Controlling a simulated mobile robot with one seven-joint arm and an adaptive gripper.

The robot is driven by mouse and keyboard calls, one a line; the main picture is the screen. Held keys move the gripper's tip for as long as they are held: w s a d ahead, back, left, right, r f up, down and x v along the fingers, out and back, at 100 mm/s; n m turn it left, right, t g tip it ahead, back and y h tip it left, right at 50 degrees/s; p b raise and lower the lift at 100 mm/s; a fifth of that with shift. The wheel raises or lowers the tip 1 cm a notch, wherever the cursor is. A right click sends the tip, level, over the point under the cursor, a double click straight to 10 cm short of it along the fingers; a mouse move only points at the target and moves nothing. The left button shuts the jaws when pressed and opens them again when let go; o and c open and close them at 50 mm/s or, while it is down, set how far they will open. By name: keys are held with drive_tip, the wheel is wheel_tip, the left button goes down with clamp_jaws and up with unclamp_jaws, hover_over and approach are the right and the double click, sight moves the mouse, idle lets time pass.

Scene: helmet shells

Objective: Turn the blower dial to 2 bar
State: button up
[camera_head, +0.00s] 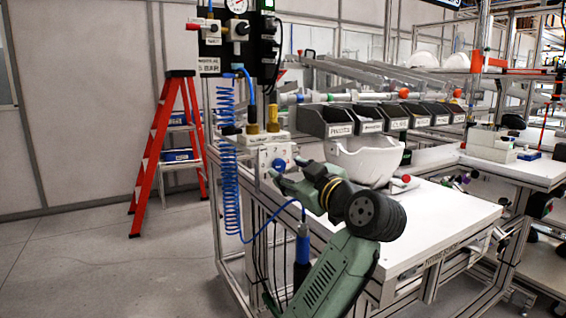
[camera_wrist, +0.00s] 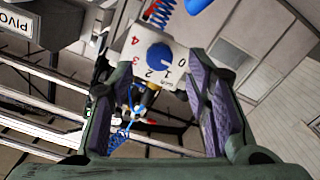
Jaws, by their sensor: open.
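The blower dial (camera_wrist: 159,57) is a round blue knob on a white plate (camera_wrist: 176,72) marked 0 to 4. In the wrist view it sits at the top middle, beyond my fingertips, with the numbers tilted. Its pointer is too small to read. In the head view the dial (camera_head: 279,164) shows as a blue spot on a white box at the workbench's left corner. My gripper (camera_wrist: 158,88) is open and empty, its two purple-padded fingers on either side of the dial in the picture. In the head view my gripper (camera_head: 281,181) is just below the dial; contact cannot be told.
A coiled blue hose (camera_head: 226,135) hangs left of the dial. Brass fittings (camera_head: 272,120) stand above it, and a pressure gauge (camera_head: 237,5) is higher up. A white helmet shell (camera_head: 362,160) and grey bins (camera_head: 340,122) are to the right. The white bench top (camera_head: 440,225) is mostly clear.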

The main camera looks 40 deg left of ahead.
sight(281, 166)
drive_tip(key=shift+p+x, duration=0.4)
drive_tip(key=shift+x, duration=1.7)
drive_tip(key=shift+c, duration=0.3)
clamp_jaws()
